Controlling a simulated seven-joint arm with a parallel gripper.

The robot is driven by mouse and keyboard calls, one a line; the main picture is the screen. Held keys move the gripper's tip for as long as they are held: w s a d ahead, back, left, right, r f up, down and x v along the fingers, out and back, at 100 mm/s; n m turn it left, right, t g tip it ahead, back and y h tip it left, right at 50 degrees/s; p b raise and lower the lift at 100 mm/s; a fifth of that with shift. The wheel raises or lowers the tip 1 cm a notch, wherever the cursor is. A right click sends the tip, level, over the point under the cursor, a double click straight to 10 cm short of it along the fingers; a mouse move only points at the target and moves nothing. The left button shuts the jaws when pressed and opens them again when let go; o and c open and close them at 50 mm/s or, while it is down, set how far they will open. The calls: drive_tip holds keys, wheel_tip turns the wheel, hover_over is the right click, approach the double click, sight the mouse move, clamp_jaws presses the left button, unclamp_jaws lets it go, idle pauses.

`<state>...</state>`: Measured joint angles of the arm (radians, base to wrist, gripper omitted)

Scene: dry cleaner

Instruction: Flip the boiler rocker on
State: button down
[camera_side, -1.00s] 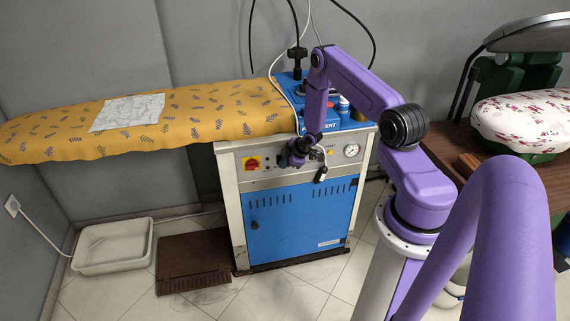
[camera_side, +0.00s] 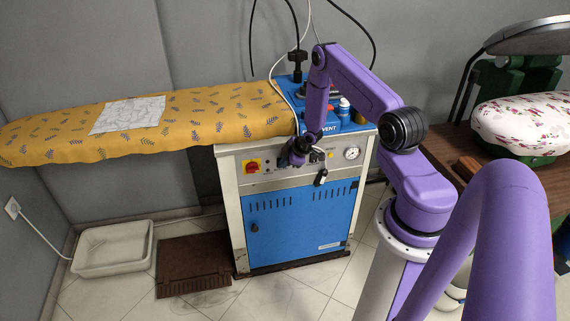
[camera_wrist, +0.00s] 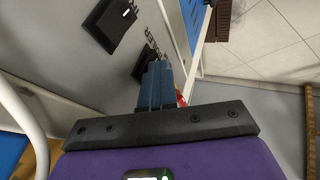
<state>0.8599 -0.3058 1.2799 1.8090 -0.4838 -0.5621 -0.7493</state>
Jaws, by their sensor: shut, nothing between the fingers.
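The boiler's control panel (camera_side: 275,176) is the pale strip above the blue door. In the wrist view, a black rocker (camera_wrist: 141,62) sits on the grey panel just beyond my fingertips and is partly hidden by them. Printed lettering beside it is only partly readable, ending in "ER". A second black rocker (camera_wrist: 112,24) with a white mark is at upper left. My gripper (camera_wrist: 158,72) is shut and empty, with its tips close to the nearer rocker; I cannot tell if they touch. In the side view my wrist hides the rockers, and which way they are set is unclear.
The padded ironing board (camera_side: 215,118) extends left above the boiler. A white tray (camera_side: 112,266) and brown pedal (camera_side: 193,283) lie on the floor.

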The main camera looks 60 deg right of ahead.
drive_tip(key=shift+a, duration=0.1)
drive_tip(key=s+a+r, duration=0.3)
drive_tip(key=s+r, duration=0.5)
drive_tip(key=shift+s+a+r, duration=0.15)
drive_tip(key=shift+s+r, duration=0.1)
drive_tip(key=shift+r, duration=0.1)
drive_tip(key=shift+f, duration=0.1)
idle(0.3)
drive_tip(key=shift+s+a+f, duration=0.1)
drive_tip(key=shift+a+f, duration=0.05)
drive_tip(key=shift+f, duration=0.45)
